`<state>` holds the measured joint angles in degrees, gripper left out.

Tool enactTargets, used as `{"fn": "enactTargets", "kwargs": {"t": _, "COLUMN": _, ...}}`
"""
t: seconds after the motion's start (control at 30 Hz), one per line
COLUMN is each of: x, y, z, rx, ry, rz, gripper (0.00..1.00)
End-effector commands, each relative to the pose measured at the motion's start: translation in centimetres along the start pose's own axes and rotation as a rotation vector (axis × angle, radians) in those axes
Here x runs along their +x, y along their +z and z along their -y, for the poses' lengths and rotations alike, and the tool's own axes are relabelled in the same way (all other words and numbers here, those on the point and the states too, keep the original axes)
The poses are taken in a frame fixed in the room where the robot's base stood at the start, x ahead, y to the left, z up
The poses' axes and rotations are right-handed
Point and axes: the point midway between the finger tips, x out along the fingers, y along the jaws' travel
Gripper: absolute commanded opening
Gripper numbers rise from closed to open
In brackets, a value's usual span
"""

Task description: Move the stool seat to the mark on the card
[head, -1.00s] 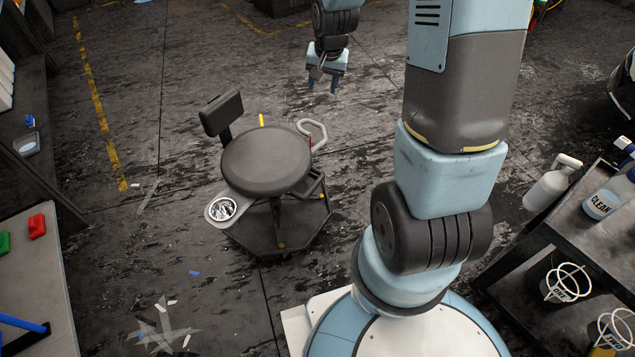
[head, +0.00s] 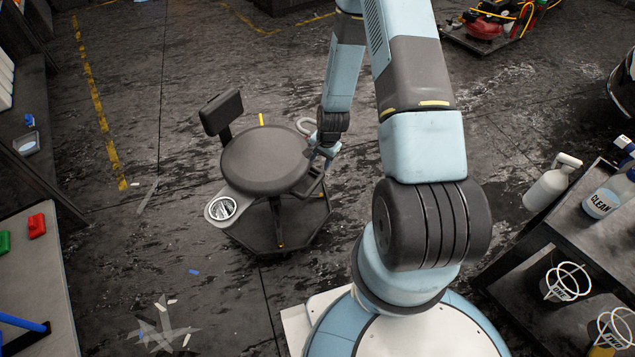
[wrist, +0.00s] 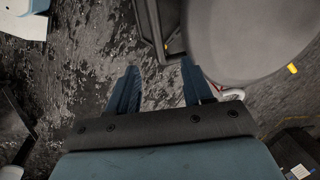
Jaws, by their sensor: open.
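The stool seat (head: 264,158) is a dark grey round disc with a small backrest (head: 221,112) at its upper left. A yellow mark (head: 262,119) shows just behind the seat. I cannot make out a card for certain. My gripper (wrist: 158,68) is open and empty beside the seat's right edge, close to the handle; its right finger is near the handle in the wrist view (wrist: 232,94).
The stool stands on a dark octagonal base (head: 262,236); a side plate (head: 212,208) carries a round silver-black item. A bench (head: 35,270) is at left. A dark cart (head: 560,240) with bottles is at right. The floor behind the stool is clear.

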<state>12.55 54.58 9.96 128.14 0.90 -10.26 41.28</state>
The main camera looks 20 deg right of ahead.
Motion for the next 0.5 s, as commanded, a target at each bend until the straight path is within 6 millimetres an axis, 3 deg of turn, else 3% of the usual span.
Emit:
{"fn": "enactTargets", "kwargs": {"t": 0.27, "x": 2.0, "y": 0.4, "z": -0.4, "rx": 0.018, "ry": 0.000, "rz": 0.007, "gripper": 0.51}}
{"fn": "enactTargets", "kwargs": {"t": 0.5, "x": 5.2, "y": 0.4, "z": -0.5, "rx": 0.016, "ry": 0.000, "rz": 0.007, "gripper": 0.51}}
